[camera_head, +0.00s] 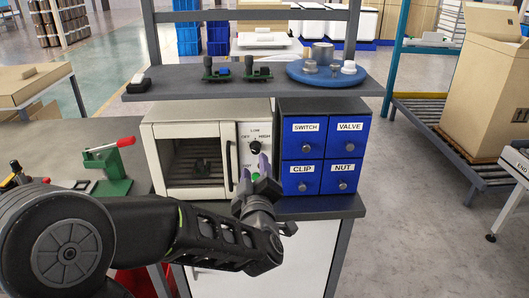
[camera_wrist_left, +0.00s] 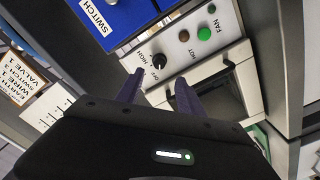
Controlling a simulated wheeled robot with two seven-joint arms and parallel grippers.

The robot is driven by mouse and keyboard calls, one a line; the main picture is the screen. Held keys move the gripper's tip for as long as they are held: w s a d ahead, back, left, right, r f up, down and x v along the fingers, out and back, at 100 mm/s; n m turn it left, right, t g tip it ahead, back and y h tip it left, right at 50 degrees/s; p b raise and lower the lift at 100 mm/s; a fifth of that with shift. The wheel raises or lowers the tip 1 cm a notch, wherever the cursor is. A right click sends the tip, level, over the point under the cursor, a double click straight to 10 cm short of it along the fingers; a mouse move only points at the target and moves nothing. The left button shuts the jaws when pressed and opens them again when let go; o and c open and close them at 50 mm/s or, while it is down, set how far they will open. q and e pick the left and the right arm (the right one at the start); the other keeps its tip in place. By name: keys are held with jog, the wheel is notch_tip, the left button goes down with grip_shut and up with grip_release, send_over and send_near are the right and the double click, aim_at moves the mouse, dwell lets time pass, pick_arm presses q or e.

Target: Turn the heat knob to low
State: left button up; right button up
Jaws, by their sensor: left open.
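The black heat knob (camera_head: 255,147) is on the oven's white control panel, with OFF at its left, LOW above and HIGH at its right. Its exact setting is too small to tell. The knob also shows in the left wrist view (camera_wrist_left: 158,62), ahead of and between the fingertips. My left gripper (camera_head: 256,169) is open, just below the knob in the head view. In the left wrist view its two purple fingers (camera_wrist_left: 158,84) are apart with nothing between them, and I see no clear contact with the knob. My right gripper is not in view.
The oven (camera_head: 194,158) has a window door with a dark vertical handle beside the panel. A green button (camera_wrist_left: 205,34) is on the panel. Blue labelled drawers (camera_head: 321,147) stand close right. A shelf (camera_head: 188,87) with small parts overhangs both.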

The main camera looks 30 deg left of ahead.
aim_at(255, 151)
pick_arm(q)
jog(key=shift+w+d, duration=0.15)
jog(key=p+x, duration=0.1)
jog(key=x, duration=0.6)
jog(key=shift+w+a, duration=0.3)
jog(key=shift+c, duration=0.5)
grip_shut()
